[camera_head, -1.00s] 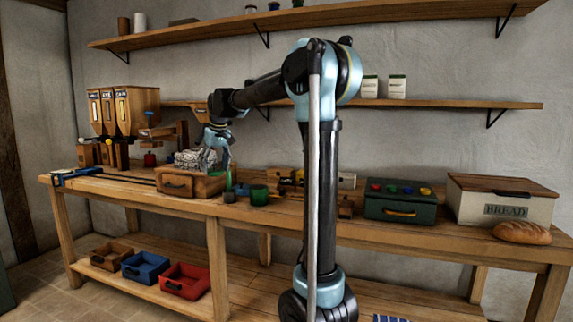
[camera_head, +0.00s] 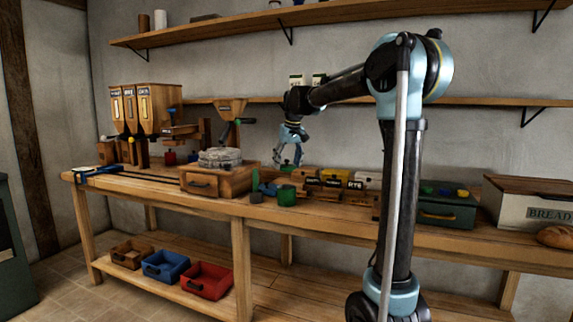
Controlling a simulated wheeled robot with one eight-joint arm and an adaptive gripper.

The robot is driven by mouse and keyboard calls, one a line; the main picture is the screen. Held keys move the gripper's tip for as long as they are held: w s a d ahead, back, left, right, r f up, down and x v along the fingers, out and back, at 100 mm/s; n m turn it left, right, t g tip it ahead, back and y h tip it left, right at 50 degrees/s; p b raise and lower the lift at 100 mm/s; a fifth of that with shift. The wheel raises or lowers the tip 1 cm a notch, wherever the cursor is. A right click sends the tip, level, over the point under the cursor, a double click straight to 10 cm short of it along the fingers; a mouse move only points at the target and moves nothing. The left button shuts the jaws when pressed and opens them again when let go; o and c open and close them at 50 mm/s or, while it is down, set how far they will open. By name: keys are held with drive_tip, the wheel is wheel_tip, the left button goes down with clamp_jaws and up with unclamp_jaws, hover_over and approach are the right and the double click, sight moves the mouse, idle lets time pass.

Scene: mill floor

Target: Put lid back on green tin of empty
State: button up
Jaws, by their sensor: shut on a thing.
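A green tin (camera_head: 287,195) stands upright on the workbench, right of the drawer box with the millstones. I cannot make out whether its top is open. A green piece (camera_head: 255,180) and a small dark blue thing (camera_head: 268,188) are just left of it. My gripper (camera_head: 290,160) hangs above and behind the tin, apart from it, pointing down. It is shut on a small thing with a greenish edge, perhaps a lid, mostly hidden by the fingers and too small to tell.
The millstones (camera_head: 220,157) on their drawer box (camera_head: 216,184) stand left of the tin. Labelled blocks (camera_head: 331,182) lie to its right, then a green drawer box (camera_head: 446,211) and a bread bin (camera_head: 530,203). A shelf (camera_head: 480,104) runs behind my arm.

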drive_tip(key=shift+f, duration=0.1)
wheel_tip(320, 180, down, 6)
idle(0.9)
drive_tip(key=shift+s, duration=0.2)
idle(0.8)
drive_tip(key=shift+f, duration=0.2)
idle(1.3)
drive_tip(key=o, duration=1)
drive_tip(key=o, duration=0.3)
